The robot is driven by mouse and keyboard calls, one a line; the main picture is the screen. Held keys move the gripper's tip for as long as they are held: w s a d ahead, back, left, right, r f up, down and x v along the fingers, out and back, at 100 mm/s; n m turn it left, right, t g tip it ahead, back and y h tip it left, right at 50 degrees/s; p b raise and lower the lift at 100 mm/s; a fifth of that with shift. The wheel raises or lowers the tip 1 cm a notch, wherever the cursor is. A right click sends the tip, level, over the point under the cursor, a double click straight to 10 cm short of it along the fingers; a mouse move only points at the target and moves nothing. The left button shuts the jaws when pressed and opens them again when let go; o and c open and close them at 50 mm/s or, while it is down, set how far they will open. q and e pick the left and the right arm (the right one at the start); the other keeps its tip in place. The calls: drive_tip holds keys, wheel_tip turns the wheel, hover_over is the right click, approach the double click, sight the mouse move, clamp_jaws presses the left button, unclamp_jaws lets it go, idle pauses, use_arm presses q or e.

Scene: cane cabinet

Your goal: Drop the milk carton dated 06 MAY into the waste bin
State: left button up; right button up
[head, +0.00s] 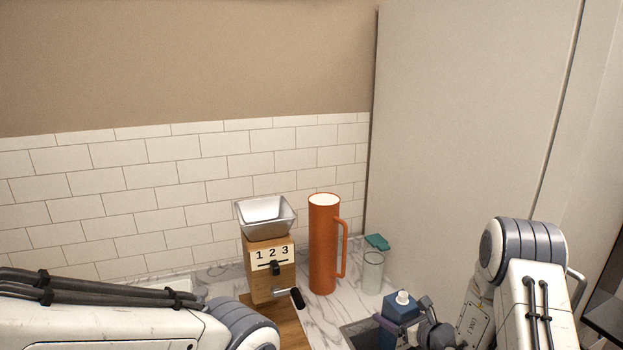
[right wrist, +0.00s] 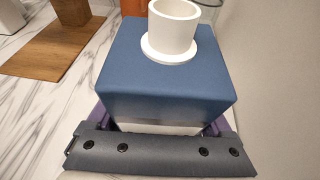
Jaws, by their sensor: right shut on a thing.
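A blue milk carton (head: 402,306) with a white cap is at the lower right of the head view. It fills the middle of the right wrist view (right wrist: 165,75), seen from above its cap. My right gripper (head: 400,325) is shut on the carton, with its purple fingers (right wrist: 165,118) on either side. No date shows on the carton's visible faces. I cannot tell whether the carton touches the surface below. My left arm crosses the lower left, but its gripper is outside the frame. No waste bin is in view.
A wooden grinder (head: 270,265) marked 1 2 3 stands on a wooden board (head: 288,328). An orange jug (head: 324,245) and a clear glass jar (head: 372,275) stand to its right on the marble counter (head: 215,285). A tall pale panel (head: 460,120) rises at the right. A dark flat area (head: 358,334) lies left of the carton.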

drive_tip(key=shift+w+f, duration=0.1)
drive_tip(key=shift+f, duration=0.55)
drive_tip(key=shift+f+b, duration=1.8)
drive_tip(key=shift+f, duration=1.05)
drive_tip(key=o, duration=1.4)
drive_tip(key=shift+c, duration=0.2)
drive_tip(key=b+v, duration=0.2)
drive_tip(key=v, duration=0.8)
drive_tip(key=shift+s+d+b, duration=0.2)
drive_tip(key=shift+s+b, duration=0.05)
drive_tip(key=shift+b, duration=0.1)
drive_tip(key=shift+r, duration=0.1)
